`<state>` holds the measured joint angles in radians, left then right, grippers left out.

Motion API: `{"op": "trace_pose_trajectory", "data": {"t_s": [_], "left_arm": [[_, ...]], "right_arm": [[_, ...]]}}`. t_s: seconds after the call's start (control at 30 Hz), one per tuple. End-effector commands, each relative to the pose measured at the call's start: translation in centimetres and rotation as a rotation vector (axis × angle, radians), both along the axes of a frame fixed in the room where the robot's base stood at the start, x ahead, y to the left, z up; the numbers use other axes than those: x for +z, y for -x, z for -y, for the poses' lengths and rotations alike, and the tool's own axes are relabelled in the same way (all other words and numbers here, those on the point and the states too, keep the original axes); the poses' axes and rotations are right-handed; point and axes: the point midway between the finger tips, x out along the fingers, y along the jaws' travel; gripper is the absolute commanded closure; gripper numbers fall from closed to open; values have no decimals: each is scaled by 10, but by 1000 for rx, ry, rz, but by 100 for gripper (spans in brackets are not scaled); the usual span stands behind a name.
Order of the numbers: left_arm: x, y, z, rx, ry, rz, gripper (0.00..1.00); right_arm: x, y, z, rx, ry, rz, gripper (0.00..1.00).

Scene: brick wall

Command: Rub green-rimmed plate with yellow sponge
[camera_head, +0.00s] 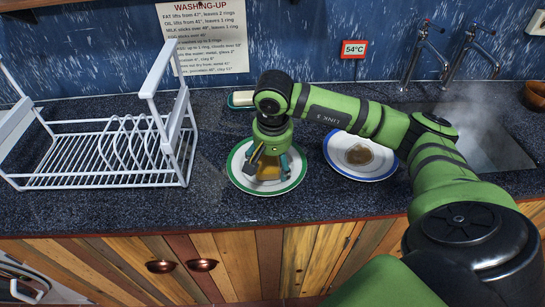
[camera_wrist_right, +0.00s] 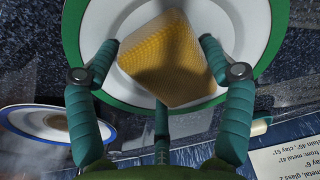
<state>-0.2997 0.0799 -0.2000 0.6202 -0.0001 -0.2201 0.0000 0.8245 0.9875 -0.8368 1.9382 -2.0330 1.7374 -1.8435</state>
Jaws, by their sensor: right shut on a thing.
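The green-rimmed plate (camera_head: 237,178) lies flat on the dark counter, in the middle of the head view. My right gripper (camera_head: 268,168) points down over it and hides much of its middle. In the right wrist view the gripper (camera_wrist_right: 160,62) is shut on the yellow sponge (camera_wrist_right: 172,58), one finger on each side. The sponge is over the white middle of the green-rimmed plate (camera_wrist_right: 85,45); I cannot tell whether it touches. The part of the plate beneath the sponge is hidden. My left gripper is not in view.
A blue-rimmed plate (camera_head: 340,157) with a brown stain lies just right. A white dish rack (camera_head: 100,150) stands at left, empty. A pale, green-edged item (camera_head: 240,98) lies behind. A steaming sink (camera_head: 490,130) with taps is at right. The counter's front edge runs close below the plates.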

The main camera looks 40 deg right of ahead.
Motion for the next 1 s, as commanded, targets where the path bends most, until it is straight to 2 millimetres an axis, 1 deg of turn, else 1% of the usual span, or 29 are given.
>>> {"op": "trace_pose_trajectory", "data": {"t_s": [0.03, 0.13, 0.3, 0.5, 0.87, 1.0], "left_arm": [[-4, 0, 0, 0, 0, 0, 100], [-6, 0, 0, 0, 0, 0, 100], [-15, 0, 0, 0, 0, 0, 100], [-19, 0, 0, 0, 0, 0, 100], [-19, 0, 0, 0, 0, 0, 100], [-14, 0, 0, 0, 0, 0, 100]], "right_arm": [[-2, 0, 0, 1, 0, -2, 45], [-2, -3, 3, -1, 0, -2, 45], [-3, -15, 13, -2, 0, 1, 45], [-1, -26, 23, -2, 0, 0, 45], [0, -28, 24, 0, 1, 1, 45], [7, -28, 24, 0, 0, 2, 45]]}}
